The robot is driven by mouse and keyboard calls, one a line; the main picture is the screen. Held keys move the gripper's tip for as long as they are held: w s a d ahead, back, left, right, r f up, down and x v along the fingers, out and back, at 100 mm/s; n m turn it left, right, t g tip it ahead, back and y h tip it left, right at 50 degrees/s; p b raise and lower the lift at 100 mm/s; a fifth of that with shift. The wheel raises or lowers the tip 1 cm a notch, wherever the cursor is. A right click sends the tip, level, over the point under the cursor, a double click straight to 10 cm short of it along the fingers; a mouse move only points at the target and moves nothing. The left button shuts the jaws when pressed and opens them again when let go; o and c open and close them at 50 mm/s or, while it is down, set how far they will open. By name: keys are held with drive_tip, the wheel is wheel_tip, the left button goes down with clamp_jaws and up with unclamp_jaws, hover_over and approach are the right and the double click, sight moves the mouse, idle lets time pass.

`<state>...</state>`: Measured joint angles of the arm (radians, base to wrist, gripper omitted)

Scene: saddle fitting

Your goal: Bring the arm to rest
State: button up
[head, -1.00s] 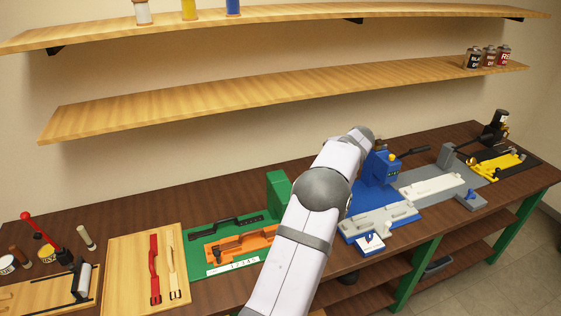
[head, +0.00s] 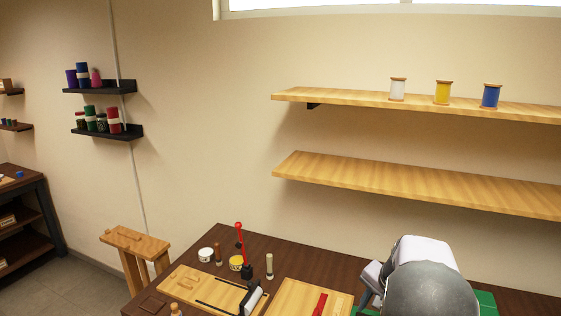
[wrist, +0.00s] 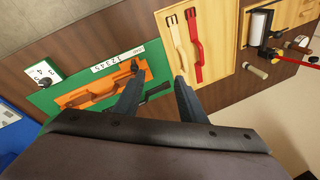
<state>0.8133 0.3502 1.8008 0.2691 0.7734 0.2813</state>
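My gripper (wrist: 158,98) shows in the wrist view with its two dark fingers spread apart and nothing between them. It is above the bench, over the green board (wrist: 47,98) and the wooden board (wrist: 214,18). In the head view my arm's grey joint covers the lower right, and the fingers are mostly hidden behind it. The orange fixture (wrist: 90,92) lies on the green board. A red strap (wrist: 194,45) and a cream strap (wrist: 180,42) lie on the wooden board.
The brown bench (head: 215,252) holds a roller (head: 250,300), a red-handled tool (head: 240,238) and small pots at left. Two wooden shelves (head: 400,185) hang on the wall above, the upper with spools (head: 442,92). A wooden stool-like stand (head: 135,242) is beside the bench.

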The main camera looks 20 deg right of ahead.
drive_tip(key=s+a+f+n+g+b, duration=0.1)
drive_tip(key=a+f+n, duration=0.15)
drive_tip(key=a, duration=0.65)
drive_tip(key=s+a+f+n+g+b, duration=0.1)
drive_tip(key=a+n, duration=0.3)
drive_tip(key=a, duration=0.5)
drive_tip(key=s+a+f+n+g+b, duration=0.1)
drive_tip(key=s+a+f+n, duration=0.4)
drive_tip(key=s+a+n, duration=0.3)
drive_tip(key=s+a, duration=0.3)
drive_tip(key=a, duration=0.1)
drive_tip(key=shift+s+a+f, duration=0.15)
drive_tip(key=shift+s+a, duration=0.1)
drive_tip(key=shift+a, duration=0.05)
drive_tip(key=shift+f+b, duration=0.1)
drive_tip(key=shift+b, duration=0.3)
wheel_tip(320, 180, down, 19)
drive_tip(key=b, duration=1.9)
drive_tip(key=shift+f, duration=0.2)
